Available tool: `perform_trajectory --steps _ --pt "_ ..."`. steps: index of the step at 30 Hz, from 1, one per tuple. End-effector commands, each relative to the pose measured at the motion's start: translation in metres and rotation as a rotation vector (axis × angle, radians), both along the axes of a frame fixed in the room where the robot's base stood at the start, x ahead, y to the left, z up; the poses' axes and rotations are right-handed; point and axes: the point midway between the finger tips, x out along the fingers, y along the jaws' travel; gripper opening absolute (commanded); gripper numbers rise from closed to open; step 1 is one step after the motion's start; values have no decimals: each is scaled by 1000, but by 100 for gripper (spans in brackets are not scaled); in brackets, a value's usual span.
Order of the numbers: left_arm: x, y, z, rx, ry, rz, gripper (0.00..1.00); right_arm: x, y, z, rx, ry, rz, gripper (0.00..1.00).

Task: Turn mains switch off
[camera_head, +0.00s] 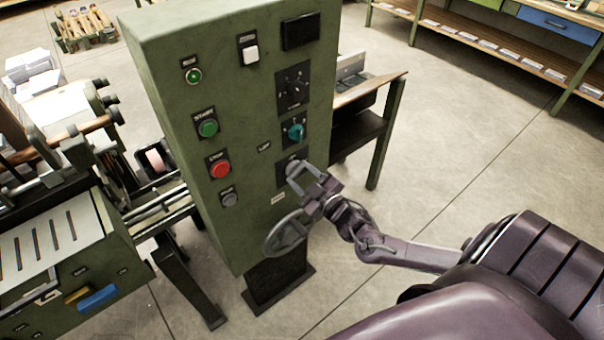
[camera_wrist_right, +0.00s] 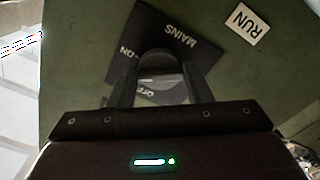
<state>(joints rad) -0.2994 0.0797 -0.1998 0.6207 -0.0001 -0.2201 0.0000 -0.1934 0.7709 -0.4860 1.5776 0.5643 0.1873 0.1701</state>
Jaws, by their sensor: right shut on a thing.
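The mains switch (camera_wrist_right: 157,65) is a dark rotary knob on a black plate (camera_wrist_right: 185,35) marked MAINS, with ON and OFF lettering, in the right wrist view. In the head view its plate (camera_head: 284,160) is low on the green control cabinet (camera_head: 240,110), partly hidden by my gripper. My right gripper (camera_wrist_right: 158,75) is shut on the knob, one finger on each side of it; it also shows in the head view (camera_head: 303,173). The fingers cover part of the lettering, so I cannot tell which position the knob points to. My left gripper is not in view.
The cabinet also has a green start button (camera_head: 208,128), a red stop button (camera_head: 220,169) and a teal knob (camera_head: 295,132). A handwheel (camera_head: 287,236) sits just below my right gripper. Machinery stands left of the cabinet.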

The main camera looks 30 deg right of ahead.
Motion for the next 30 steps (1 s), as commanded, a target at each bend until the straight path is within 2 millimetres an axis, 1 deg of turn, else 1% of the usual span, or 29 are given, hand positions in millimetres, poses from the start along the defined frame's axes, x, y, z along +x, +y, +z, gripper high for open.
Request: perform_trajectory --steps 3,21,30 --pt "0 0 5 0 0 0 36 0 0 1 -109 -9 0 22" --pt "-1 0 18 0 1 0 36 0 -1 2 -667 -52 1 22" --pt "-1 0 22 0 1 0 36 0 -1 3 -870 -68 2 22"
